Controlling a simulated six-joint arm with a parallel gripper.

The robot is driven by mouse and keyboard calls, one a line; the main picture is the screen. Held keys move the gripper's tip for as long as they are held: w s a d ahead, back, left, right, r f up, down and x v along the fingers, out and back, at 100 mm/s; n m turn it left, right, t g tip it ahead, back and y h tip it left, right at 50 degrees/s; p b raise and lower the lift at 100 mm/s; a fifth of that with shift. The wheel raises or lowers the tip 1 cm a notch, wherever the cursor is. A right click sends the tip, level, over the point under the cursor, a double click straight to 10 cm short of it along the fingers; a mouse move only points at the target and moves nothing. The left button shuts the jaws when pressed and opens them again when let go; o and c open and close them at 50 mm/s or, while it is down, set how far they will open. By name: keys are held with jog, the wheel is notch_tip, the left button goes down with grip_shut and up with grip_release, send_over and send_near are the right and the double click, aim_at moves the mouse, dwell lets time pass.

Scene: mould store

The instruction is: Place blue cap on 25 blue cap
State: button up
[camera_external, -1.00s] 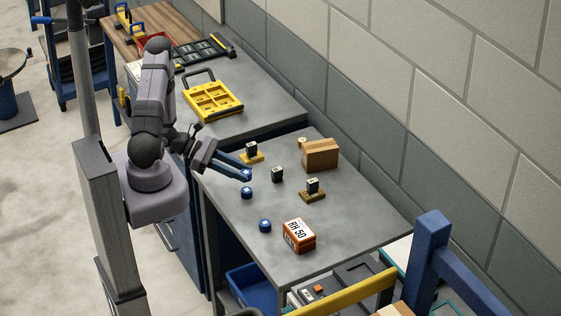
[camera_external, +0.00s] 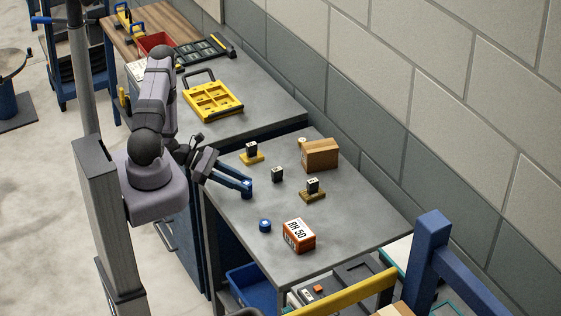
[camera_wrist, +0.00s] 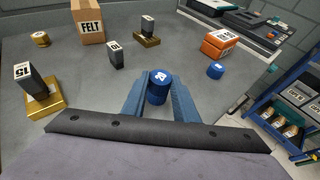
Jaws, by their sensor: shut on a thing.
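My gripper (camera_external: 248,188) is low over the near left part of the grey table, its blue fingers shut on a blue cap (camera_wrist: 160,77) with a white number on top, perhaps 20. Below it in the wrist view shows more blue (camera_wrist: 157,97), apparently a second blue cap directly under the held one. The two look lined up and touching, but the seam is too small to be sure, and the lower cap's number is hidden. Another blue cap (camera_external: 265,225) stands apart, nearer the camera; it also shows in the wrist view (camera_wrist: 216,70).
An orange RH 50 box (camera_external: 299,236) stands beside the lone cap. A cardboard FELT box (camera_external: 320,154) is at the back.

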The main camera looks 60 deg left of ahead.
jog(key=shift+f, duration=0.2)
jog(key=o, duration=1)
jog(key=shift+r, duration=0.1)
jog(key=shift+r, duration=0.2)
jog(key=shift+s+a+r+p, duration=0.25)
jog(key=shift+s+a+p, duration=0.1)
jog(key=shift+a, duration=0.05)
jog(key=p+v, duration=0.4)
jog(key=v, duration=0.6)
jog(key=shift+s+a+r, duration=0.2)
jog(key=shift+s, duration=0.15)
